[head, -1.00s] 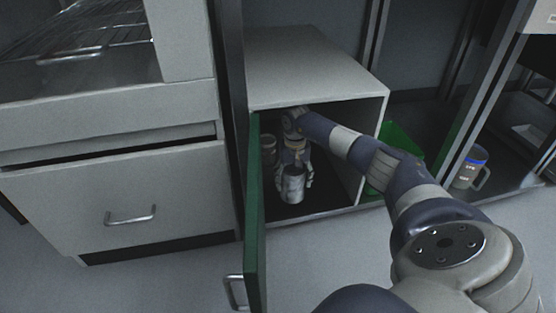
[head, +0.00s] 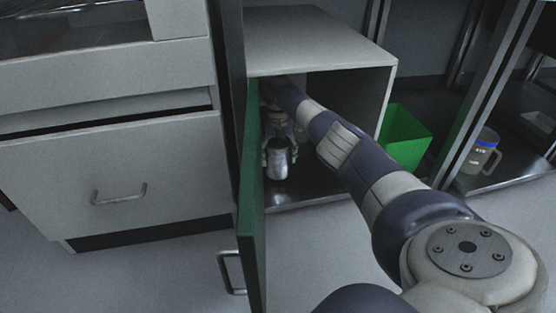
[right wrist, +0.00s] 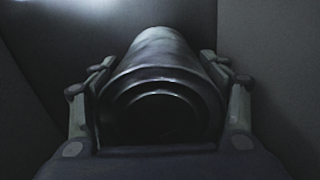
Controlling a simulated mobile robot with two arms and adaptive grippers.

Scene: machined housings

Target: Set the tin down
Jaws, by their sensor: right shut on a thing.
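The tin (head: 280,164) is a grey metal cylinder inside the white cabinet (head: 320,52), near its left side and close behind the open green door (head: 252,200). My right gripper (head: 279,152) is shut on the tin, one finger on each side. In the right wrist view the tin (right wrist: 160,75) lies between the fingers, with its ringed round end facing the camera. I cannot tell whether the tin touches the cabinet floor (head: 312,187). My left gripper is not in view.
A green bin (head: 405,138) stands right of the cabinet. A mug with a blue band (head: 484,152) stands further right. Grey drawers (head: 120,195) stand to the left. My right arm fills much of the cabinet opening, and the open door bounds its left.

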